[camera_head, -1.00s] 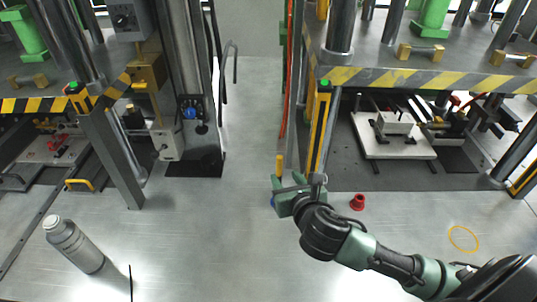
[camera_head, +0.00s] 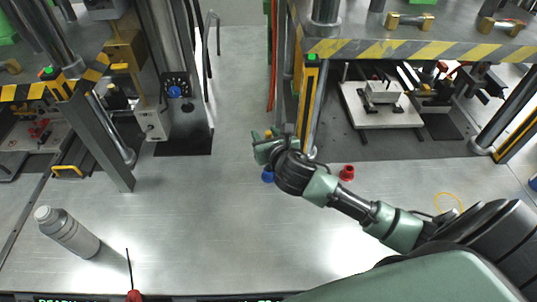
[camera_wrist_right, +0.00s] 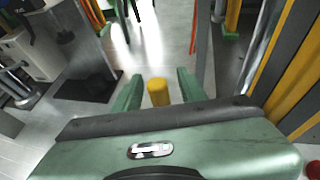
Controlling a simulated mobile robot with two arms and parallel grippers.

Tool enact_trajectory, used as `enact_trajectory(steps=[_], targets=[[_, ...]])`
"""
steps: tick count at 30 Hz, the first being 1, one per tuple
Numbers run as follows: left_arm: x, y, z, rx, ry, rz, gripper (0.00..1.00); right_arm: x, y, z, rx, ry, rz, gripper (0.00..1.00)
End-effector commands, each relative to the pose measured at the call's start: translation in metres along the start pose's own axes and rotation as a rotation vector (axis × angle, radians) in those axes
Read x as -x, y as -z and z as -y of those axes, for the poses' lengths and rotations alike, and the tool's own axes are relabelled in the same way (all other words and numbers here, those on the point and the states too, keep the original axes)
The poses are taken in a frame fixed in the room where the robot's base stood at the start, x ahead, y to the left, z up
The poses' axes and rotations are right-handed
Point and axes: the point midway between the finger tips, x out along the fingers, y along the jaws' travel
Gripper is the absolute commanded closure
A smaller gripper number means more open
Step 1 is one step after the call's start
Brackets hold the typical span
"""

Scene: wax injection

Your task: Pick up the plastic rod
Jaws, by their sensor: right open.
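The plastic rod appears as a yellow upright cylinder. In the right wrist view its rounded top (camera_wrist_right: 158,92) stands between the two green fingers of my right gripper (camera_wrist_right: 160,77). The fingers are apart, with a gap on each side of the rod. In the head view only a small yellow part of the rod (camera_head: 268,133) shows at my right gripper (camera_head: 263,145); the gripper hides the rest. What the rod stands on is hidden. My left gripper is not in view.
A blue object (camera_head: 267,176) and a red cup-like piece (camera_head: 346,173) are near my right gripper. Press frames with a yellow-black striped edge (camera_head: 420,48) stand on both sides. A grey bottle (camera_head: 67,232) stands at lower left. The middle of the grey surface is clear.

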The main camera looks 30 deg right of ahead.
Motion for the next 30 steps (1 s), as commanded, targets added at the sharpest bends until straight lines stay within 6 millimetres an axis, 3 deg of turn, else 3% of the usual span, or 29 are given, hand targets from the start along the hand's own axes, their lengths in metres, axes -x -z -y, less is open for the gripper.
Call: enact_trajectory(steps=[4,9,30], targets=[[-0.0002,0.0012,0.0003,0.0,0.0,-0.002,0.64,0.0,0.0,0.0001,0.0,0.0,0.0,0.59],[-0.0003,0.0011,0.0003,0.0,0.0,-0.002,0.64,0.0002,0.0001,0.0002,0.0,0.0,0.0,1.0],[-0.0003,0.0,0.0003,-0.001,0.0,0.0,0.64,0.0003,0.0003,0.0002,0.0,0.0,0.0,1.0]])
